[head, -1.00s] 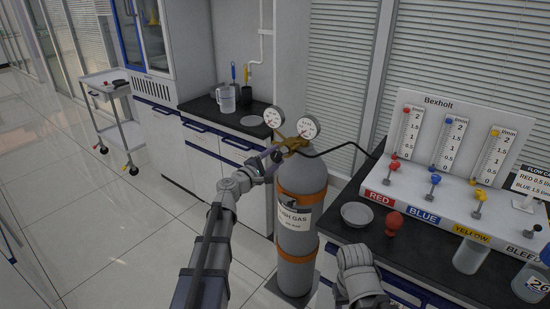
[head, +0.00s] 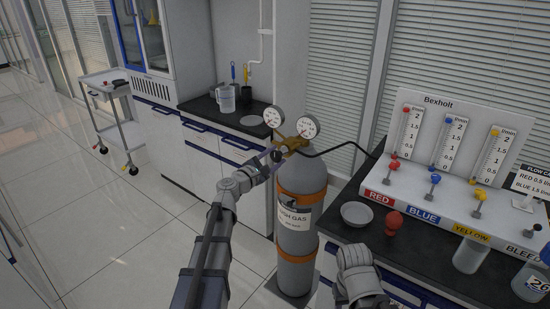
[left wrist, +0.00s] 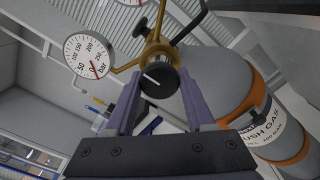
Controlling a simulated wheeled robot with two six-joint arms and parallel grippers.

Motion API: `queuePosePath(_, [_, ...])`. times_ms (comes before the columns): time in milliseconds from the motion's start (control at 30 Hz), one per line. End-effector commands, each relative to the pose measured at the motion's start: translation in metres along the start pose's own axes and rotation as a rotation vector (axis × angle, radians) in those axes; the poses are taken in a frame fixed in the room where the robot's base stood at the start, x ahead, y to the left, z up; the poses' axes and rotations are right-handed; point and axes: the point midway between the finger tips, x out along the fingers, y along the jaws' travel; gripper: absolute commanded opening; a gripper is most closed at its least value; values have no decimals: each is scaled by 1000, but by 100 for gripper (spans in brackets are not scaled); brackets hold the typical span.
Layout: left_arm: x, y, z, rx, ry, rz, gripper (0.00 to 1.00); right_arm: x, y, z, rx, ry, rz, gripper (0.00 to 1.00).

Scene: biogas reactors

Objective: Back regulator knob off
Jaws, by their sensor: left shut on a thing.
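The regulator carries two round white gauges (head: 274,117). The black regulator knob (left wrist: 159,80), with a white pointer line, faces the left wrist camera. My left gripper (head: 271,160) is shut on this knob; its purple fingers (left wrist: 158,92) lie on either side of it in the left wrist view. The white line slants toward upper left there. My right arm's end (head: 358,270) is low, right of the cylinder; its fingers cannot be made out.
A dark bench at right holds the Bexholt flow panel (head: 440,110), a metal dish (head: 357,215) and a red knobbed object (head: 394,223). A black hose (head: 345,149) runs from the regulator toward the panel.

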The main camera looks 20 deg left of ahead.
Motion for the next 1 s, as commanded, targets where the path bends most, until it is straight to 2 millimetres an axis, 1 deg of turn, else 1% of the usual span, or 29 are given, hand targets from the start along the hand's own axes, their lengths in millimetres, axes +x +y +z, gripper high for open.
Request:
queuePosePath(167, [0, 0, 0, 0, 0, 0, 0, 0, 0, 0, 0, 0, 0, 50])
queuePosePath(200, [0, 0, 0, 0, 0, 0, 59, 0, 0, 0, 0, 0, 0, 50])
queuePosePath(400, [0, 0, 0, 0, 0, 0, 81, 0, 0, 0, 0, 0, 0, 50])
queuePosePath(433, [0, 0, 0, 0, 0, 0, 83, 0, 0, 0, 0, 0, 0, 50])
queuePosePath(667, [0, 0, 0, 0, 0, 0, 83, 0, 0, 0, 0, 0, 0, 50])
queuePosePath(767, [-4, 0, 0, 0, 0, 0, 83, 0, 0, 0, 0, 0, 0, 50])
queuePosePath(867, [-11, -1, 0, 0, 0, 0, 83, 0, 0, 0, 0, 0, 0, 50])
queuePosePath(1000, [-30, -1, 1, 0, 2, 1, 83, 0, 0, 0, 0, 0, 0, 50])
